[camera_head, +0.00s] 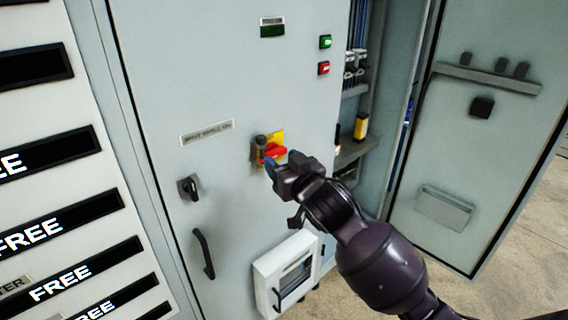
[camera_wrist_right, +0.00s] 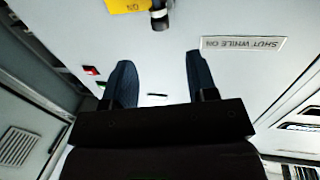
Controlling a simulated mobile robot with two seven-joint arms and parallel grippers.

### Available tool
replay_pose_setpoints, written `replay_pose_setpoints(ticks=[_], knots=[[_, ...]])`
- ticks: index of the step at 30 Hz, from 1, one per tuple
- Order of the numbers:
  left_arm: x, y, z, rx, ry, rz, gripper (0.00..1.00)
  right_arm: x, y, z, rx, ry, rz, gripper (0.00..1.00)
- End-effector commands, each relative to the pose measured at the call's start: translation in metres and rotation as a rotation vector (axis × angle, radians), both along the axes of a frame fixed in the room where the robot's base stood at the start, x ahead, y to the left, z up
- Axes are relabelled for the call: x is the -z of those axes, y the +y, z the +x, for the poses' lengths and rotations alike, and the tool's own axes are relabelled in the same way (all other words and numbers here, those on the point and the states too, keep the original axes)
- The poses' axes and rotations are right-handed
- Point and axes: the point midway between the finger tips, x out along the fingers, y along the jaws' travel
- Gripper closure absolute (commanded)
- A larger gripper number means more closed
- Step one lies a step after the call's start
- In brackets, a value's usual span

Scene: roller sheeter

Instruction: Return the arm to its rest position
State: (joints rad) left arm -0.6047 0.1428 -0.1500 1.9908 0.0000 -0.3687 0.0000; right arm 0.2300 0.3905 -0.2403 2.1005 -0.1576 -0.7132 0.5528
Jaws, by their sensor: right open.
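My right gripper (camera_head: 270,166) is in front of the grey cabinet door (camera_head: 220,90), close to a red rotary switch (camera_head: 272,151) on a yellow plate (camera_head: 277,137). A dark padlock-like part (camera_head: 260,141) sits at the plate's left side. In the right wrist view my right gripper (camera_wrist_right: 160,80) shows two blue-grey fingers spread apart with nothing between them. There the yellow plate (camera_wrist_right: 125,5) and the dark part (camera_wrist_right: 159,14) lie beyond the fingertips. Whether a finger touches the switch cannot be told. My left gripper is out of view.
A key lock (camera_head: 188,187) and a black handle (camera_head: 203,253) are on the door, left of my arm. A white framed box (camera_head: 286,275) sticks out below. An open door (camera_head: 480,130) stands at the right. Floor (camera_head: 520,240) shows at lower right.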

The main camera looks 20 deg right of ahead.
Motion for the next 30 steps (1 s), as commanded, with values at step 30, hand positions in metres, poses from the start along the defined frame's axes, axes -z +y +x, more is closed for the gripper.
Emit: replay_pose_setpoints(ticks=[30], knots=[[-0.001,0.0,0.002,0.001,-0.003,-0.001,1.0,0.021,0.004,-0.008,-0.064,-0.087,-0.222,0.47]])
